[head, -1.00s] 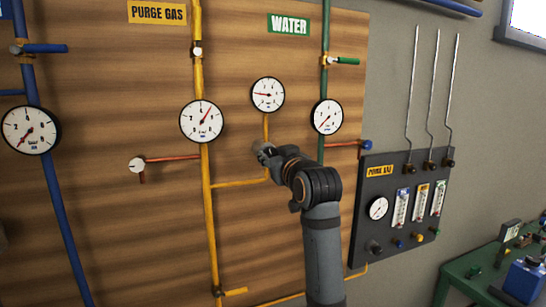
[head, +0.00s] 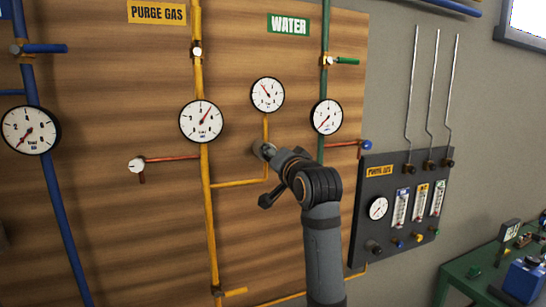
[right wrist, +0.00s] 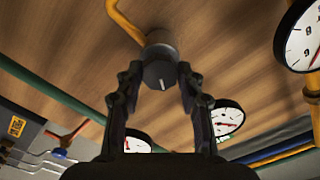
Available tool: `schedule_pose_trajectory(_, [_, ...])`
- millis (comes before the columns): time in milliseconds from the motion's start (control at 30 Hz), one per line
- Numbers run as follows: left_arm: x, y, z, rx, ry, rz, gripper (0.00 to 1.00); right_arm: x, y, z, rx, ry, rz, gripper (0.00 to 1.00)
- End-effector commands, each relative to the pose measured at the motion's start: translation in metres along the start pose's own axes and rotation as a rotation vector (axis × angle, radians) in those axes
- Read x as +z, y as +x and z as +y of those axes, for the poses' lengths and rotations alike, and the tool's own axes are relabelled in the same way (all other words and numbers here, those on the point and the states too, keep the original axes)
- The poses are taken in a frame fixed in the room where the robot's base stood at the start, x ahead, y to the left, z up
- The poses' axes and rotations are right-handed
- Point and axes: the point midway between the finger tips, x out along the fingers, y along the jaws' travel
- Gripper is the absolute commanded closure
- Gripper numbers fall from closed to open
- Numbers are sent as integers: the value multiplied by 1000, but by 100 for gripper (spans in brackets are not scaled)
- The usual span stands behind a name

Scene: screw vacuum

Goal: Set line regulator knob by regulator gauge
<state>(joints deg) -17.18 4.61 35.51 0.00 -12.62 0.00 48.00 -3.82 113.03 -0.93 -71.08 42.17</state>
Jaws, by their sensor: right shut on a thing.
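The regulator gauge (head: 267,94) is a round white dial with a black rim, above the knob on a thin yellow pipe. Its red needle points up and to the left. The regulator knob (right wrist: 160,72) is a grey cylinder with a white line on its face, in the middle of the right wrist view. My right gripper (right wrist: 160,82) is shut on the knob, one finger on each side. In the head view the right gripper (head: 265,151) reaches the board below the gauge, and the wrist hides most of the knob. My left gripper is not in view.
The purge gas gauge (head: 201,121) is left of my right arm, and the water gauge (head: 327,117) is just above it. A dark flowmeter panel (head: 400,205) stands close on the right. A green table (head: 460,270) is at the lower right.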

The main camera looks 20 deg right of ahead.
Motion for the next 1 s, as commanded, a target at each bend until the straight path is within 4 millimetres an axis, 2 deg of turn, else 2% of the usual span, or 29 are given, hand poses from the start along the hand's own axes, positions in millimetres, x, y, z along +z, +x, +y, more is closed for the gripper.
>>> schedule_pose_trajectory(400, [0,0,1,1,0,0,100,0,0,0,-1,190,1,94])
schedule_pose_trajectory(967, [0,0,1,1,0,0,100,0,0,0,-1,220,1,94])
schedule_pose_trajectory(1000, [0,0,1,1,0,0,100,0,0,0,-1,220,1,61])
